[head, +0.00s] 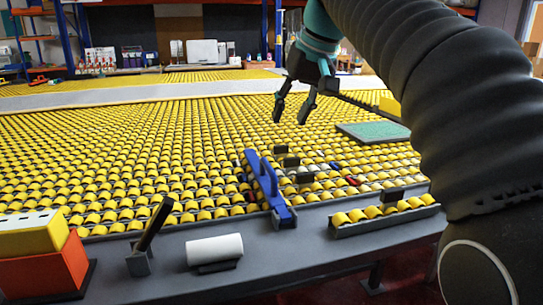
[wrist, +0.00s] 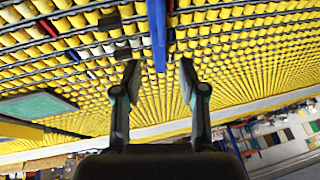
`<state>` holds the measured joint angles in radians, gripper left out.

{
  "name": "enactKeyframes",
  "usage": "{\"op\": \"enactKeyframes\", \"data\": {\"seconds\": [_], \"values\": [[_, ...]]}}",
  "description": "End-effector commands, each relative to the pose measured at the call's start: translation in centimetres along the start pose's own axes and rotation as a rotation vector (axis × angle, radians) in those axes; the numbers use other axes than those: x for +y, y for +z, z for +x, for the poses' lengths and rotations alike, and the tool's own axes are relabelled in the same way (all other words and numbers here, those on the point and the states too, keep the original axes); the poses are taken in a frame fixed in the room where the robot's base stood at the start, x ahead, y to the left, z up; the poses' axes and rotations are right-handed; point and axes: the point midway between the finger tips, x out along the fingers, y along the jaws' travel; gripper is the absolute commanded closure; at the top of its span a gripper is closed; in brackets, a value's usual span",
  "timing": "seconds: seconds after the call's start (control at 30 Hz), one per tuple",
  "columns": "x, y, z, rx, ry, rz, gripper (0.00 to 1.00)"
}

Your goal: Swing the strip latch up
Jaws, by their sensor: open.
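A long blue strip-like part (head: 265,185) stands at the front edge of the yellow roller bed, running away from me; it may be the strip latch, but I cannot tell for certain. A blue bar, which looks like the same part, shows at the top of the wrist view (wrist: 158,35). A black bar (head: 153,222) leans up to the right from a small grey base on the bench. My gripper (head: 292,108) is open and empty, pointing down, above the rollers and beyond the blue part. Its two fingers (wrist: 158,80) are apart with nothing between them.
A white roll (head: 214,248) lies on the grey bench, with an orange and yellow block (head: 42,262) at left. A short roller tray (head: 385,216) is at right. Small black blocks (head: 291,162) stand beside the blue part. A green mat (head: 373,132) lies farther back.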

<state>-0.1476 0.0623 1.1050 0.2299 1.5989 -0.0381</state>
Motion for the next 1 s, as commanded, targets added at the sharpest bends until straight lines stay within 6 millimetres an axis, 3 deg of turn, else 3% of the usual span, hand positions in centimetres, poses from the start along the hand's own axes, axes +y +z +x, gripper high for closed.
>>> {"op": "enactKeyframes", "data": {"seconds": [0.17,0.6,0.8,1.0], "values": [[-0.4,0.1,2.2,-0.006,-0.003,-0.006,0.59],[-0.2,0.1,10.3,-0.003,-0.002,-0.004,0.59],[-0.1,0.1,12.6,-0.002,-0.001,-0.002,0.59],[-0.1,0.1,13.5,-0.001,0.000,-0.002,0.59]]}}
